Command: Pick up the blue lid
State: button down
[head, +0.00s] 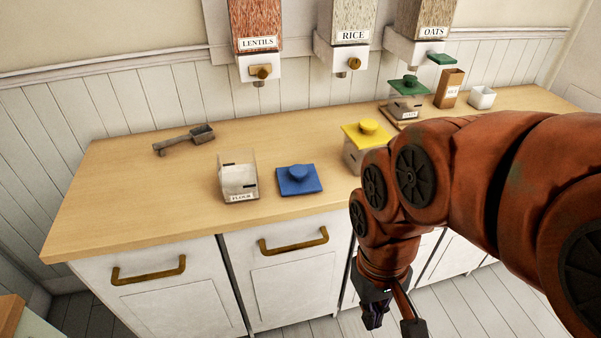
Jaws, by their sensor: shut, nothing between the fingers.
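The blue lid (299,179) lies flat on the wooden counter. It is a square plate with a round knob on top. It sits just right of the clear box labelled FLOUR (238,177), and a small gap shows between them. My gripper (390,325) hangs low in front of the counter, to the right of and below the lid in the picture. It points down and is clear of the lid. Its fingertips are partly cut off by the bottom edge. It is shut and holds nothing I can see.
A yellow-lidded box (357,160) stands right of the blue lid, partly behind my arm. A green lid (409,85), a brown box (449,88) and a white cup (481,97) are farther right. Dispensers (354,50) hang above. The counter (130,205) is bare at front left.

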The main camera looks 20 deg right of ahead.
aim_at(295, 179)
jog(key=k, duration=1.2)
jog(key=u, duration=0.9)
jog(key=i, duration=1.45)
jog(key=z, duration=0.25)
